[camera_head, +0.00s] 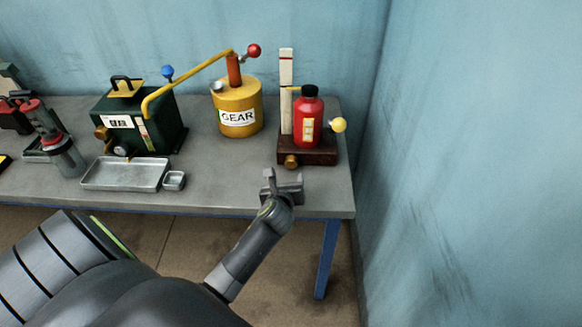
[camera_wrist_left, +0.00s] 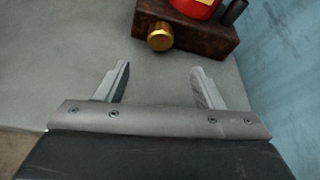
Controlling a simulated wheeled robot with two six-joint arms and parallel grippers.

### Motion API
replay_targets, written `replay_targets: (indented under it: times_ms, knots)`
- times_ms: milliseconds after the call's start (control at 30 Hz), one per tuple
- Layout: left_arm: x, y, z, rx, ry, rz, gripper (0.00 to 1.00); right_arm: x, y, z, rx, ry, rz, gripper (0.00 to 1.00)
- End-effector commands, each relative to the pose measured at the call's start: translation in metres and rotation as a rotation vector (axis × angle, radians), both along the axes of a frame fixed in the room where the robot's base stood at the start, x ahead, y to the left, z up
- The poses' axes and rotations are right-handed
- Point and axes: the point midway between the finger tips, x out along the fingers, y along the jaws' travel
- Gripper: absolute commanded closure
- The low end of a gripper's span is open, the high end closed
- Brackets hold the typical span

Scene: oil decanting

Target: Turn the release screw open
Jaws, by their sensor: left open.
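A brass knob (camera_head: 291,161), which looks like the release screw, sticks out of the front of a dark wooden block (camera_head: 322,155) at the right end of the bench. The same brass knob (camera_wrist_left: 160,37) shows at the top middle of the left wrist view, on the front of the block (camera_wrist_left: 203,37). A red bottle (camera_head: 308,122) with a black cap stands on the block. My left gripper (camera_head: 283,180) is open and empty, in front of the block and apart from the knob. In the left wrist view the fingers (camera_wrist_left: 161,82) are spread with the knob beyond them. My right gripper is not in view.
A yellow GEAR can (camera_head: 239,108) with a pump lever stands left of the block. A dark green box (camera_head: 140,120), a metal tray (camera_head: 122,174) and a small dish (camera_head: 174,181) are further left. The bench (camera_head: 235,185) is bare before the can. A wall stands close on the right.

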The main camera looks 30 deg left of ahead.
Motion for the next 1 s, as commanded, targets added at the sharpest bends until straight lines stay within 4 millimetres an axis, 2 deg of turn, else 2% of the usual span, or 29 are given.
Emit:
replay_targets:
  times_ms: [300, 600, 1000]
  knots:
    - [0.042, 0.022, -0.019, 0.002, 0.0, 0.001, 0.39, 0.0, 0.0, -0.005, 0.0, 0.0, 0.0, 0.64]
    - [0.074, 0.037, -0.034, 0.0, 0.0, 0.001, 0.39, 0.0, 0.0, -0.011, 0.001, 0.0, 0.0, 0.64]
    - [0.087, 0.043, -0.039, -0.001, 0.0, 0.0, 0.39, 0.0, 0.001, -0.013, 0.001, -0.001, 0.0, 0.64]
